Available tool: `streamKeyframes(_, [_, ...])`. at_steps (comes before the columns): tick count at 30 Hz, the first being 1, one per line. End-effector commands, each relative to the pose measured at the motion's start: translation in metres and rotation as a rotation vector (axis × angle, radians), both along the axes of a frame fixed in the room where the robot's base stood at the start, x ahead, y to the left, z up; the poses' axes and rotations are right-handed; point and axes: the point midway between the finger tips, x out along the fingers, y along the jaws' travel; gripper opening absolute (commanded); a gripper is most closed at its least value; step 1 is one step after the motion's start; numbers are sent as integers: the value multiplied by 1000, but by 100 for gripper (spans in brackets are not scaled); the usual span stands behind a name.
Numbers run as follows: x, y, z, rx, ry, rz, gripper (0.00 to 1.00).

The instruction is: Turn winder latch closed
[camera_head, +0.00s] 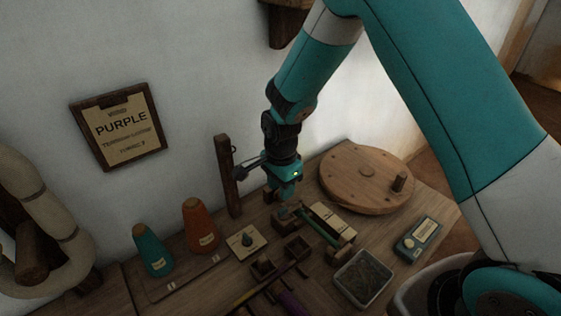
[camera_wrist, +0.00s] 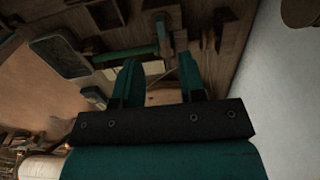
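A small wooden winder with a green rod (camera_head: 322,231) and a cream plate (camera_head: 333,219) stands on the table in the head view. The green rod (camera_wrist: 122,56) also shows in the wrist view, beyond my fingers. My gripper (camera_head: 285,206) points down at the winder's left end. In the wrist view its two teal fingers (camera_wrist: 158,82) stand apart, with part of the cream plate and wood showing beyond the gap. I see nothing held between them. I cannot make out the latch or its position; my gripper may cover it in the head view.
A round wooden disc with a peg (camera_head: 365,177) lies behind and right. A teal-grey box (camera_head: 418,240) and a grey tray (camera_head: 363,279) are at right front. A post (camera_head: 228,177) rises behind.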

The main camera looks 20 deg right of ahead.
Motion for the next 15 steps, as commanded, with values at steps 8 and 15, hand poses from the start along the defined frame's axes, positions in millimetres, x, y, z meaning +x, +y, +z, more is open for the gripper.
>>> streamKeyframes(8, [0,0,63,0,-3,-1,37])
streamKeyframes(15, [0,0,85,0,0,-1,37])
